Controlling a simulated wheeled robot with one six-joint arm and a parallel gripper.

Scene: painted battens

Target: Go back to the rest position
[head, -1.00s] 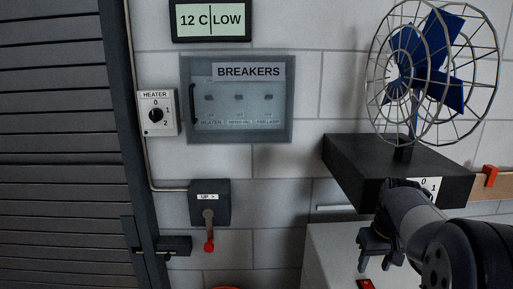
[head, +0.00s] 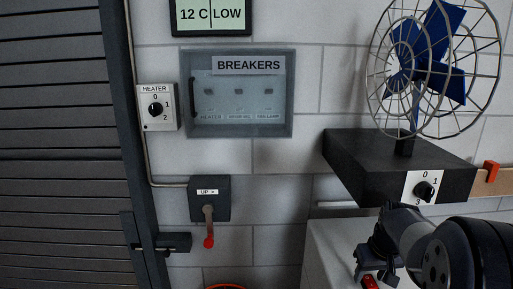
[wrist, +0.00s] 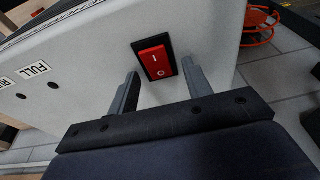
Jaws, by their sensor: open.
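My gripper (head: 372,272) is low at the right in the head view, over the pale cabinet top and below the black fan shelf. In the wrist view its two grey fingers (wrist: 160,82) are spread apart with nothing held between them. A red rocker switch (wrist: 155,58) marked I and O, in a black frame on a white panel, lies just beyond the fingertips. I cannot tell whether a finger touches it. A red part beside my gripper (head: 369,282) shows in the head view.
The fan (head: 425,70) stands on a black shelf (head: 370,165) with a dial (head: 424,190), close above my arm. A breaker box (head: 238,92), heater dial (head: 156,108) and red-tipped lever (head: 208,225) are on the wall. The wall left of my gripper has free room before it.

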